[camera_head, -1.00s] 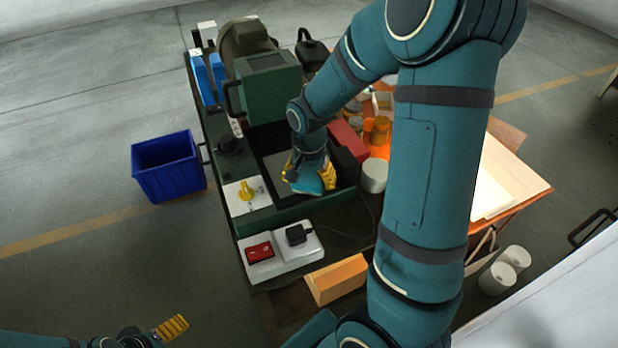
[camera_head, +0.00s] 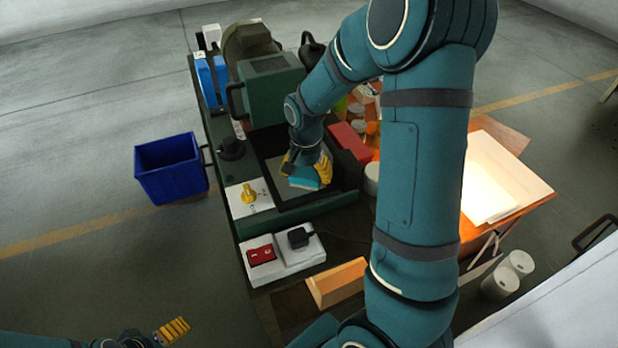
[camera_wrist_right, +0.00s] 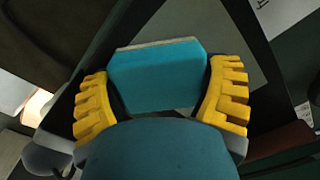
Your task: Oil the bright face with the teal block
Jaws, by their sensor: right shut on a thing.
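The teal block (camera_wrist_right: 158,78) is clamped between the yellow fingers of my right gripper (camera_wrist_right: 160,100). It also shows in the head view (camera_head: 303,181), low over the machine's recessed bed. The bright face (camera_wrist_right: 190,22) is a pale grey plate in that bed, partly hidden under the block and gripper; in the head view a strip of it shows (camera_head: 274,166). I cannot tell whether the block touches it. My left gripper (camera_head: 173,330) is at the lower left of the head view, away from the machine, its yellow fingers seen side-on.
A green machine head (camera_head: 270,92) stands behind the bed. A white panel with a yellow knob (camera_head: 249,195) and a red switch box (camera_head: 262,254) lie in front. A red box (camera_head: 347,142) is right of the bed. A blue bin (camera_head: 170,170) stands on the floor at left.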

